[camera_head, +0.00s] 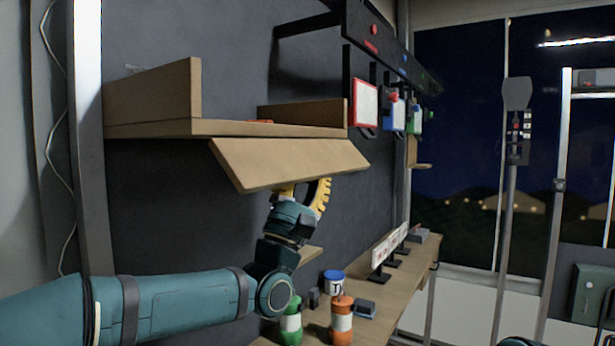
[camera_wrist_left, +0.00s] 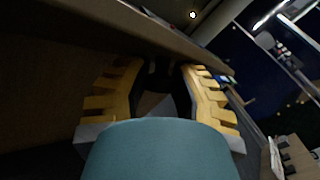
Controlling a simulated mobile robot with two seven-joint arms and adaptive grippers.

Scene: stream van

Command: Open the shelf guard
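The shelf guard (camera_head: 290,163) is a light wooden board along the front edge of the wall shelf (camera_head: 230,129). It hangs outward and slopes downward, leaving the shelf front open above it. My left gripper (camera_head: 303,188) is just under the guard's lower right part, its yellow fingers partly hidden behind the board. In the left wrist view the gripper (camera_wrist_left: 163,78) has its fingers apart with nothing visible between them. A brown board (camera_wrist_left: 45,75) fills the upper left there, close to the fingers. Whether they touch the guard I cannot tell. My right gripper is not in view.
A small orange thing (camera_head: 262,121) lies on the shelf. Below, a wooden bench (camera_head: 405,285) holds a green canister (camera_head: 291,322), an orange canister (camera_head: 342,318) and a blue-white can (camera_head: 333,282). Framed panels (camera_head: 366,103) hang right of the shelf. A stand (camera_head: 508,200) is at right.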

